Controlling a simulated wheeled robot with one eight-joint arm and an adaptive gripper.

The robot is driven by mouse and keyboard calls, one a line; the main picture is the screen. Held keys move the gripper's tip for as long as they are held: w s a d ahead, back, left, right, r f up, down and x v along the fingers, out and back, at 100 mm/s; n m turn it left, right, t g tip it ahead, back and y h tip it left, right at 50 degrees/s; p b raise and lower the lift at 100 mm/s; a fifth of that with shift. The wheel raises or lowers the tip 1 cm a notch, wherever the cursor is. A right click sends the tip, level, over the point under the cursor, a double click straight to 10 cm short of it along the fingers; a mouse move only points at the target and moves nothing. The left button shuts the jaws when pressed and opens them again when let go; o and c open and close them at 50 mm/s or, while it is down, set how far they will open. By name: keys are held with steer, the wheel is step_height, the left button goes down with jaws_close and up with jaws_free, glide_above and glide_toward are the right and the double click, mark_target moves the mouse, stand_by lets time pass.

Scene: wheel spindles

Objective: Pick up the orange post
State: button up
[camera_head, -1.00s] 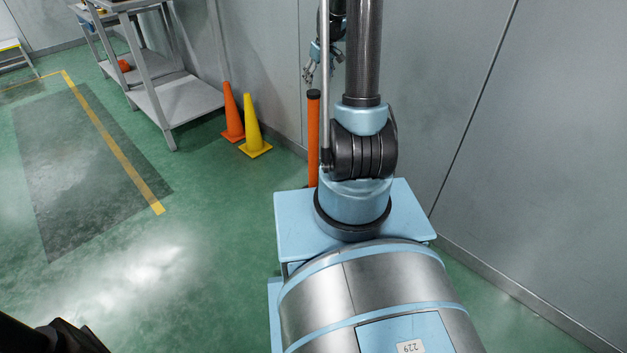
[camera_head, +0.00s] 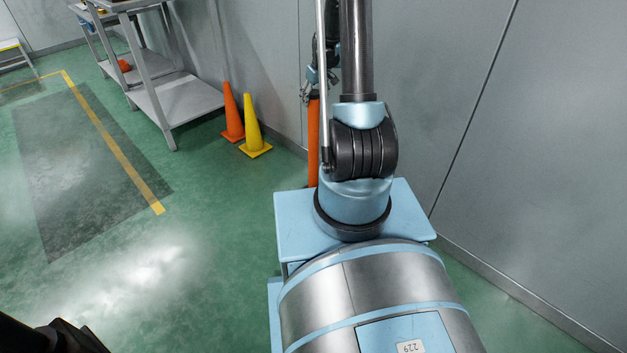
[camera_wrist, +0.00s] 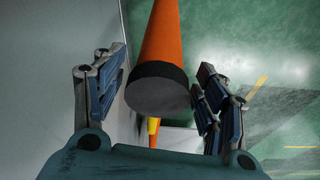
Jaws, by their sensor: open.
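The orange post (camera_head: 313,140) stands upright by the grey wall, partly hidden behind my arm in the head view. In the wrist view the orange post (camera_wrist: 163,35) shows with its dark end cap (camera_wrist: 158,88) toward the camera. My gripper (camera_wrist: 158,92) is open, with one finger pair on each side of the post's capped end. Gaps show between the post and the fingers, wider on the left than on the right. In the head view my gripper (camera_head: 312,85) is at the top of the post, mostly hidden by my arm.
An orange cone (camera_head: 231,115) and a yellow cone (camera_head: 251,128) stand on the floor left of the post. A grey shelf cart (camera_head: 175,98) is further left. The grey wall (camera_head: 270,60) runs close behind the post.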

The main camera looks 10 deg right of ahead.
steer(key=shift+x, duration=2.6)
steer(key=shift+w+r, duration=0.1)
jaws_close()
